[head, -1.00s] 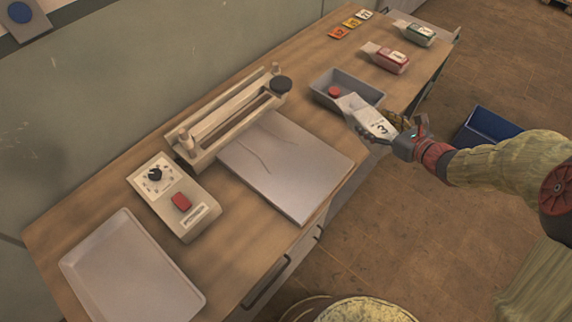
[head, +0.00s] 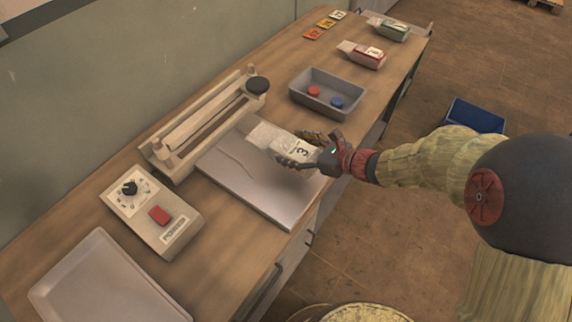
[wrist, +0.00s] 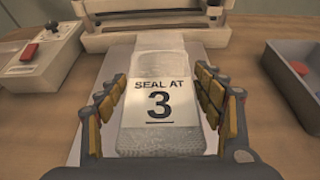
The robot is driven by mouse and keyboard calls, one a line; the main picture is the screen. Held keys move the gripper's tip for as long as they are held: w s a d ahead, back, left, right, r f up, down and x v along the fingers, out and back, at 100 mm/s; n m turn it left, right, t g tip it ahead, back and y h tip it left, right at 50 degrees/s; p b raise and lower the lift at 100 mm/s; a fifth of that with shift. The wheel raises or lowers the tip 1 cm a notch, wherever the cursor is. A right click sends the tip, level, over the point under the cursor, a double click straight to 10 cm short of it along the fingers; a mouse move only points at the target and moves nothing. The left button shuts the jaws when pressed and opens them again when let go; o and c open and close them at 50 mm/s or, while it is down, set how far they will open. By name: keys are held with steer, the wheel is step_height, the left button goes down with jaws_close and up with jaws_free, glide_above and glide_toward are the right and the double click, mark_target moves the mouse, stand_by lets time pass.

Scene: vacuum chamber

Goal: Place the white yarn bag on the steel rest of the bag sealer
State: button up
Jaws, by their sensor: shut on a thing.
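The white yarn bag (head: 279,142) is a pale clear pouch labelled "SEAL AT 3" in the wrist view (wrist: 160,84). My gripper (head: 306,151) is shut on it, with dark and yellow fingers along both sides in the wrist view (wrist: 158,112). The bag is over the far right part of the steel rest (head: 246,186), its flat end pointing toward the bag sealer (head: 205,122). I cannot tell whether the bag touches the rest. The sealer is a beige frame with a long bar and a black knob at its far end.
A control box (head: 150,210) with a dial and red button stands beside the sealer. An empty tray (head: 105,285) is at the near left. A grey bin (head: 327,93) holds a red and a blue disc. Red (head: 364,55) and green (head: 388,29) bags lie farther back.

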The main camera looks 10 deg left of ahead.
steer(key=shift+s+a+f+b, duration=0.2)
steer(key=shift+s+a+f, duration=0.05)
steer(key=shift+a+f, duration=0.25)
steer(key=shift+s+a+f+b, duration=0.2)
steer(key=shift+a+f, duration=0.15)
steer(key=shift+f, duration=0.25)
step_height(320, 180, down, 4)
steer(key=shift+a+r+b, duration=0.1)
steer(key=shift+r+b, duration=0.15)
steer(key=shift+b, duration=0.55)
steer(key=shift+r, duration=0.1)
steer(key=o, duration=1.4)
steer(key=shift+s+f, duration=0.1)
steer(key=shift+f, duration=0.1)
steer(key=shift+o, duration=0.2)
steer(key=shift+r, duration=0.1)
